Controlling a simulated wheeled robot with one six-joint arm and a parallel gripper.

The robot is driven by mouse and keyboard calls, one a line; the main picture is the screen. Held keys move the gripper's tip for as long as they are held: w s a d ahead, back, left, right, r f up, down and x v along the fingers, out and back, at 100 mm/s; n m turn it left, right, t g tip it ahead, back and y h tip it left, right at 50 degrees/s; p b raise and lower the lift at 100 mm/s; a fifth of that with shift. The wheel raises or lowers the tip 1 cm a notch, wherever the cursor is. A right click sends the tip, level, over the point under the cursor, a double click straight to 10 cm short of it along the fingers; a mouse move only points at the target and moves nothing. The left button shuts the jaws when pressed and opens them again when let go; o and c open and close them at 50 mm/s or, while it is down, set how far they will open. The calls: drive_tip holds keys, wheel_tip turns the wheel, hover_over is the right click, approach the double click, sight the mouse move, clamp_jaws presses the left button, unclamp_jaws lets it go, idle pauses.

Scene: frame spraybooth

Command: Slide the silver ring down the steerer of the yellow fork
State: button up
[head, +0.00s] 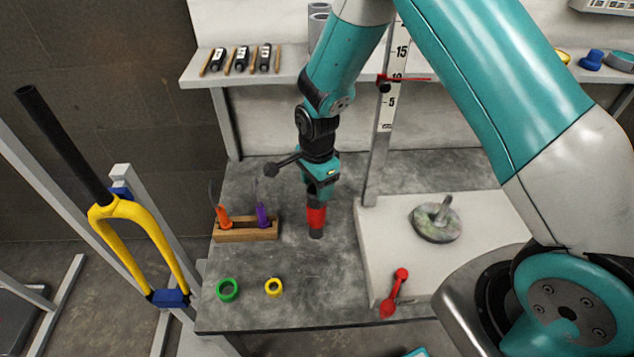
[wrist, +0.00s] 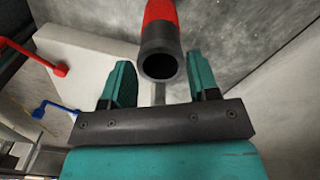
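The yellow fork (head: 137,222) stands tilted at the left, held at its lower ends by a blue clamp (head: 170,299). Its black steerer (head: 62,145) points up and to the left, with no ring visible on it. I cannot make out a silver ring in either view. My gripper is over the grey table, and in the wrist view its two teal fingers (wrist: 160,82) are apart. A red and dark tube (wrist: 160,48) with a hollow end shows between and beyond them. It also shows below my wrist in the head view (head: 316,217); I cannot tell whether the fingers touch it.
A green ring (head: 228,289) and a yellow ring (head: 273,287) lie near the table's front edge. A wooden rack (head: 246,236) holds orange and purple-handled tools. At the right, a white slab (head: 378,235) bears a round disc (head: 437,222) and a red tool (head: 396,293). A ruler post (head: 384,120) stands behind.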

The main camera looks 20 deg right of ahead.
drive_tip(key=o, duration=0.4)
drive_tip(key=shift+r, duration=0.1)
wheel_tip(320, 180, up, 17)
drive_tip(key=s+a+r+n+y+p, duration=0.2)
drive_tip(key=s+r+n+p, duration=0.1)
drive_tip(key=s+r+n, duration=0.5)
drive_tip(key=s+a+r+n+y+p, duration=0.2)
drive_tip(key=s+r+n, duration=0.6)
drive_tip(key=s+n, duration=0.6)
drive_tip(key=s+p, duration=0.1)
drive_tip(key=s, duration=0.1)
drive_tip(key=shift+s+a+r+n, duration=0.35)
drive_tip(key=shift+a+r+n, duration=0.05)
